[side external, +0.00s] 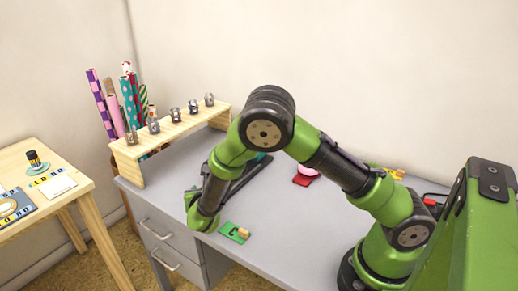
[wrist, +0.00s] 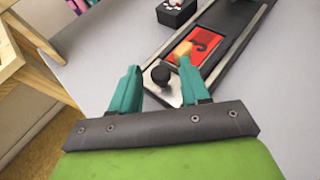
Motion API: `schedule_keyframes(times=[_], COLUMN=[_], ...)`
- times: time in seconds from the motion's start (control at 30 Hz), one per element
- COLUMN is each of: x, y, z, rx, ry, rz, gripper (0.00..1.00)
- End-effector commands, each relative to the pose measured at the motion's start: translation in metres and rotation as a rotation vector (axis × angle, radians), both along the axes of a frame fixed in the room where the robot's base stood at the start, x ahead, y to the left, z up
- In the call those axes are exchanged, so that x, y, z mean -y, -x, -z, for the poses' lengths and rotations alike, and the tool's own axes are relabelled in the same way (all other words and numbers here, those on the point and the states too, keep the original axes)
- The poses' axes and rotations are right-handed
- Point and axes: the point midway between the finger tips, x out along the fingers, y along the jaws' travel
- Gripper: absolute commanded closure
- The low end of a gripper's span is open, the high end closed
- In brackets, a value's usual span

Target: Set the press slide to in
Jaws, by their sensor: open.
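The press slide shows in the wrist view as a light metal plate (wrist: 168,95) with a round black knob (wrist: 160,75), at the near end of a dark track (wrist: 213,72) with pale rails. My gripper (wrist: 160,68) is open, its teal fingers apart on either side of the knob; I cannot tell whether either touches it. Beyond the knob, a wooden block (wrist: 182,50) and a red card (wrist: 203,44) with a black figure lie in the track. In the side view, the dark track (side external: 248,174) is partly hidden behind my arm, and my fingers are not clearly seen.
A black box (wrist: 176,14) stands left of the track's far part. A green card (side external: 232,232) marked C lies at the desk's front edge. A wooden rack (side external: 172,134) holds several small stamps at the left. A red pad (side external: 303,181) lies behind my arm.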

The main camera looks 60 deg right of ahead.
Motion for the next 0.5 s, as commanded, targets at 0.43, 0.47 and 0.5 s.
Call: schedule_keyframes(times=[0.43,0.47,0.5], x=[0.0011,0.0011,0.001], y=[-0.0011,-0.0011,-0.001], z=[0.0008,0.0008,0.0008], rx=[0.0,0.0,0.0], ry=[0.0,0.0,0.0], rz=[0.0,0.0,0.0], gripper=[0.77,0.82,0.88])
